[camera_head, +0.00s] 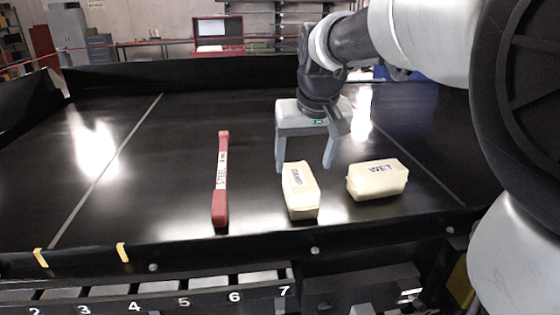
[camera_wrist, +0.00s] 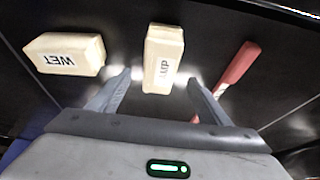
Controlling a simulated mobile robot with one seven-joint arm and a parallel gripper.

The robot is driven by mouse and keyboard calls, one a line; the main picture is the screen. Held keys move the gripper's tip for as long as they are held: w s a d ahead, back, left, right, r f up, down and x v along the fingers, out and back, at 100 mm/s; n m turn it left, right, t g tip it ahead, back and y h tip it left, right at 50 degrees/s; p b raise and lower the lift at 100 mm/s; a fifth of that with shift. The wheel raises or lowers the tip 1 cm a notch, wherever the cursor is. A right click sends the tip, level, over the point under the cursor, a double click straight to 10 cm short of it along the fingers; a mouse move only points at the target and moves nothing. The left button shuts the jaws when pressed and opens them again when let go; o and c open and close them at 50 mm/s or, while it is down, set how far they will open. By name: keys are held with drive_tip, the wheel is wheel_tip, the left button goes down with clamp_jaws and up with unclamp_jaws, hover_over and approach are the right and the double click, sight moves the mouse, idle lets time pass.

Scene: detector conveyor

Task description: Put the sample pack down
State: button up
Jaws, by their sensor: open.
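A cream pack labelled DAMP (camera_head: 301,197) lies on the black conveyor belt (camera_head: 130,190), near its front edge. A second cream pack labelled WET (camera_head: 378,180) lies to its right. My gripper (camera_head: 305,168) is open, pointing down at the far end of the DAMP pack. In the wrist view, the DAMP pack (camera_wrist: 163,62) shows ahead between the two open fingers (camera_wrist: 158,78), with gaps at both sides. The WET pack (camera_wrist: 66,54) is outside the fingers there. I cannot tell how high the fingertips are above the belt.
A red bar labelled STEEL (camera_head: 221,185) lies left of the DAMP pack and also shows in the wrist view (camera_wrist: 238,66). A dark rail (camera_head: 190,258) runs along the belt's front, above numbered slots (camera_head: 160,303). The belt's left side is clear.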

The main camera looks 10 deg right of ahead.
drive_tip(key=v, duration=0.3)
drive_tip(key=shift+s+r, duration=0.1)
drive_tip(key=shift+r, duration=0.05)
drive_tip(key=s+f, duration=0.3)
drive_tip(key=s, duration=0.7)
drive_tip(key=s+f+t, duration=0.1)
drive_tip(key=s+f, duration=0.3)
drive_tip(key=s, duration=0.6)
drive_tip(key=shift+s+f, duration=0.15)
drive_tip(key=shift+f, duration=0.05)
